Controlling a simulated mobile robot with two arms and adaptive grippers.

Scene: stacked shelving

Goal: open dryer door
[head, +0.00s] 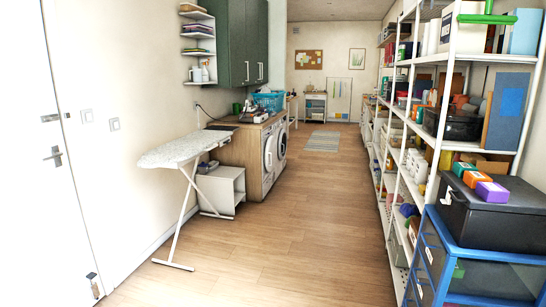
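Two white front-loading machines stand side by side under a wooden counter on the left, partway down the room. The nearer machine (268,174) and the farther machine (282,164) each have a round door facing the aisle. The nearer round door (268,153) and the farther round door (282,146) are seen at a steep angle and look shut. I cannot tell which machine is the dryer. Neither of my grippers is in view.
An ironing board (180,150) and a small white cabinet (222,190) stand before the machines on the left. White shelving (447,75) and a blue-framed drawer unit (440,246) with a black box (495,217) line the right. The wooden floor between is clear.

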